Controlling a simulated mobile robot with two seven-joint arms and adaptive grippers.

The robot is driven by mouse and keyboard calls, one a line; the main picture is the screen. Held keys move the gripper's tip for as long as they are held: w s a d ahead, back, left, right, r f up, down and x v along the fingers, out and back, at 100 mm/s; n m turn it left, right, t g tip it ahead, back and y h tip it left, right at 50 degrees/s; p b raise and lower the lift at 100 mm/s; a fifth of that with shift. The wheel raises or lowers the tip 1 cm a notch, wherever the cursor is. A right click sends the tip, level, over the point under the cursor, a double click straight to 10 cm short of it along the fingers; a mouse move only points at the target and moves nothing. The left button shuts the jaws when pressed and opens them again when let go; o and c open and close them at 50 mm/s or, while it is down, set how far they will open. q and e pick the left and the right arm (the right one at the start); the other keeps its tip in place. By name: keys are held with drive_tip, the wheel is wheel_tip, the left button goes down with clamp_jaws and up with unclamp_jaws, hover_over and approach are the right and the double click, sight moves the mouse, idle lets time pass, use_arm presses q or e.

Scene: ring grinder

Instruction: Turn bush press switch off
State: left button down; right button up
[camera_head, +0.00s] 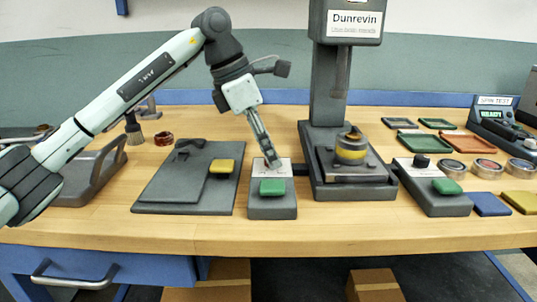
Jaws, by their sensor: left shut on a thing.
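The bush press (330,85) is a tall dark grey machine labelled Dunrevin, standing at the middle of the bench. A grey switch box (272,209) with a pale top plate and a green block (272,187) sits just left of its base. My left gripper (273,163) reaches down onto the pale plate behind the green block. Its fingers are shut on the small switch lever there, which the fingertips mostly hide; its position cannot be told. A second grey box (433,198) with a black knob (421,160) and a green block stands right of the press. My right gripper is not in view.
A brass-and-yellow part (351,147) sits on the press base. Coloured trays (467,142), round tins (487,168) and a tester (497,117) fill the right. The wooden front strip is clear.

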use_arm(q)
drive_tip(key=n+t+b, duration=0.1)
drive_tip(key=n, duration=0.1)
drive_tip(key=n+t+b, duration=0.1)
drive_tip(key=n+b, duration=0.1)
drive_tip(key=n, duration=0.1)
drive_tip(key=shift+s+d+y, duration=0.1)
drive_tip(key=shift+s+y, duration=0.05)
drive_tip(key=shift+y, duration=0.25)
drive_tip(key=n+t+y+b, duration=0.1)
drive_tip(key=n+b, duration=0.1)
drive_tip(key=n, duration=0.3)
drive_tip(key=shift+d+b, duration=0.15)
drive_tip(key=shift+b, duration=0.15)
drive_tip(key=shift+r+n+y, duration=0.1)
drive_tip(key=shift+n+y, duration=0.3)
drive_tip(key=shift+n, duration=0.2)
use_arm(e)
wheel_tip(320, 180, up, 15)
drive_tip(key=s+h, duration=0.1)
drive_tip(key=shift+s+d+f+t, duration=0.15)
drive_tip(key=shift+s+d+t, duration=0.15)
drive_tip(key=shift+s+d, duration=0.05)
use_arm(q)
drive_tip(key=c, duration=1.3)
unclamp_jaws()
drive_tip(key=shift+o, duration=0.2)
drive_tip(key=shift+s, duration=0.1)
drive_tip(key=v, duration=1.2)
drive_tip(key=shift+s, duration=0.2)
